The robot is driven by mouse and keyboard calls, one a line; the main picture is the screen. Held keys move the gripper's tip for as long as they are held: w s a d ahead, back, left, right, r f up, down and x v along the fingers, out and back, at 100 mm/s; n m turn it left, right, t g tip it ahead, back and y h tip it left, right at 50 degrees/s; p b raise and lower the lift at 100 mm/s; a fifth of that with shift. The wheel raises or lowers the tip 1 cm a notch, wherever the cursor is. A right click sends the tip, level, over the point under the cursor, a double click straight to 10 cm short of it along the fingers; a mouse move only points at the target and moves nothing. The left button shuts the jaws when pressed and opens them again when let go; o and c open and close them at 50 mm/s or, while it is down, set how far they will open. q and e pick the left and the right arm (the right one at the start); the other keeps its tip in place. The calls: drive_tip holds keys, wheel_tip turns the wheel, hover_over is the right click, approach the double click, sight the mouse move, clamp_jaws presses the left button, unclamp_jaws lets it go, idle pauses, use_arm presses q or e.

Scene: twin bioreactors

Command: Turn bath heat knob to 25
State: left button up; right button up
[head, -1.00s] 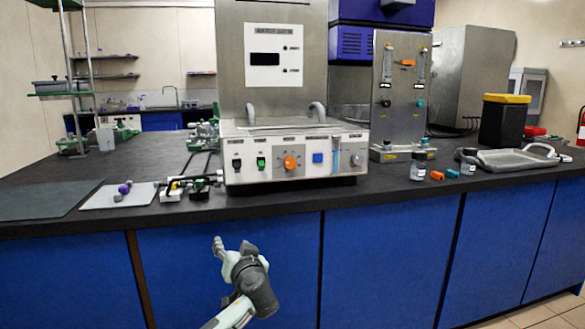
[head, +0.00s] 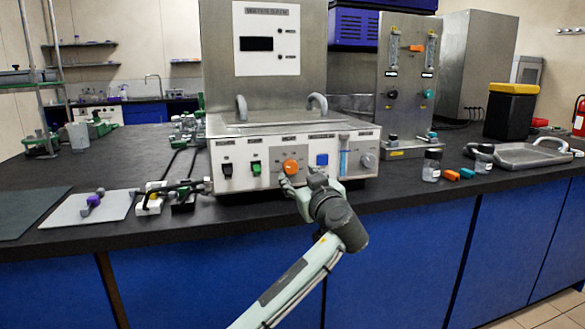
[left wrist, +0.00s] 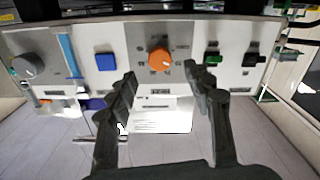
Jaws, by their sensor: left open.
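The water bath (head: 230,130) stands on the dark bench with a white front panel. Its orange heat knob (head: 290,167) sits mid-panel, between a green switch (head: 256,168) and a blue square button (head: 322,160). My left gripper (head: 294,187) is just below and in front of the knob in the head view. In the left wrist view, the knob (left wrist: 160,61) lies ahead of and between the open fingers of my left gripper (left wrist: 160,85), apart from them. The scale marks around the knob are too small to read. My right gripper is not in view.
A grey knob (head: 367,160) and a blue tube (head: 344,163) are on the panel's right side. A black switch (head: 227,170) is at its left. Bottles (head: 431,165) and a metal tray (head: 520,153) stand to the right on the bench.

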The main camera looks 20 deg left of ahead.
sight(292, 168)
use_arm(q)
drive_tip(key=x, duration=0.5)
drive_tip(key=shift+p, duration=0.35)
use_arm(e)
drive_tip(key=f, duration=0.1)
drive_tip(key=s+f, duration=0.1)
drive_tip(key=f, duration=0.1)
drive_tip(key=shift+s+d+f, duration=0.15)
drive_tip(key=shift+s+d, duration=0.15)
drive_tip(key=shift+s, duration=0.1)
use_arm(q)
drive_tip(key=c, duration=1.2)
drive_tip(key=shift+o, duration=0.2)
drive_tip(key=shift+f, duration=0.1)
